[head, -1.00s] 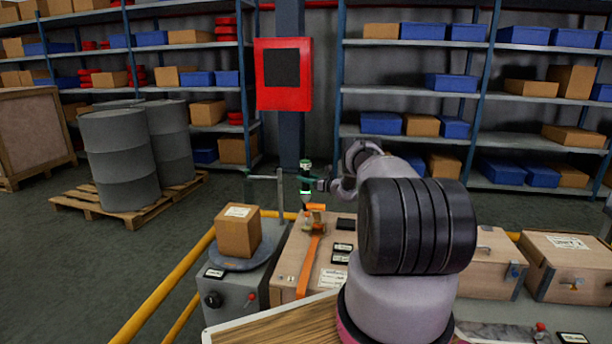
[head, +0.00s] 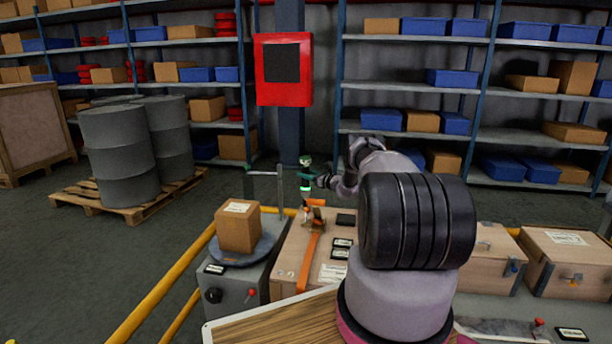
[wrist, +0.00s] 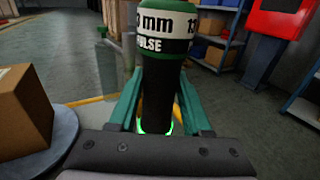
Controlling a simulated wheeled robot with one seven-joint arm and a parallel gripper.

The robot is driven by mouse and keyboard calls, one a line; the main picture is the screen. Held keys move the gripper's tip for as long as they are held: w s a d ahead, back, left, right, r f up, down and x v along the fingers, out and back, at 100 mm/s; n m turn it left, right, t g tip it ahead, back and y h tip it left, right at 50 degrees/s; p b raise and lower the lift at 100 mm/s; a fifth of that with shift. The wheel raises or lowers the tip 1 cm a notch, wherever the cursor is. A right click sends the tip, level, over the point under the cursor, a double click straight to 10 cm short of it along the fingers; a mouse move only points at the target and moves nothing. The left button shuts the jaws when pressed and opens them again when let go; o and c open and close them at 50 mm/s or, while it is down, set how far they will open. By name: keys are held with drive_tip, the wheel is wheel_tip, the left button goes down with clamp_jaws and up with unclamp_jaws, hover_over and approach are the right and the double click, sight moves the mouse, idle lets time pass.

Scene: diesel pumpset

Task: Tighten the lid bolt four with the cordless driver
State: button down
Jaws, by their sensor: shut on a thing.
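The cordless driver (head: 305,163) is a dark upright cylinder with a green cap, standing above a wooden crate (head: 288,262) with an orange strap. In the wrist view the driver (wrist: 163,65) shows a white band reading "mm" and "PULSE", cut off at the top. My gripper (head: 312,179) is shut on the driver; its green fingers (wrist: 158,108) stand on either side of the driver's body. A green ring glows low on the driver. An orange and brown fitting (head: 316,214) sits on the crate under the driver. Lid bolt four cannot be made out, nor whether the driver's tip touches anything.
A cardboard box (head: 237,228) sits on a round plate (head: 262,252) over a grey control box (head: 230,292), left of the crate. A thin metal post (head: 280,190) stands close left of the driver. Yellow rails (head: 165,295) run at left. More wooden crates (head: 568,262) stand at right.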

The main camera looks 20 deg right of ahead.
sight(306, 165)
drive_tip(key=shift+f, duration=0.7)
idle(2.3)
drive_tip(key=shift+r, duration=2.75)
